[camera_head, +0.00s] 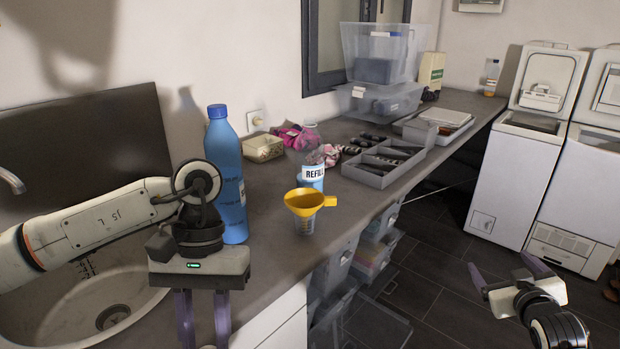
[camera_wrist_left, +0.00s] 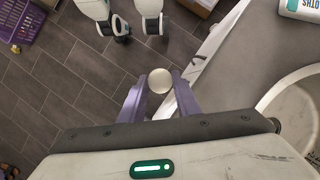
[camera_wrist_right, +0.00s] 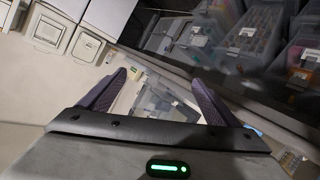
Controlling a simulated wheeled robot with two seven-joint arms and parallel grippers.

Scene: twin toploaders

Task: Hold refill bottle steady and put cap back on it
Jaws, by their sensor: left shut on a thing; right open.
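The refill bottle (camera_head: 313,173), with a "REFILL" label, stands on the counter, partly hidden by a yellow funnel (camera_head: 300,203). I cannot make out its mouth. My left gripper (camera_head: 204,338) hangs low at the counter's front, left of the bottle and well apart from it. In the left wrist view its fingers (camera_wrist_left: 159,85) are shut on a small round whitish thing that looks like the cap (camera_wrist_left: 159,79). My right gripper (camera_head: 503,271) is open and empty, out over the floor at right; its spread fingers also show in the right wrist view (camera_wrist_right: 158,92).
A tall blue bottle (camera_head: 230,185) stands between my left arm and the refill bottle. The funnel sits in a small clear cup (camera_head: 305,226) near the counter edge. A grey divided tray (camera_head: 377,179) lies behind, right. A sink (camera_head: 60,310) is at left.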

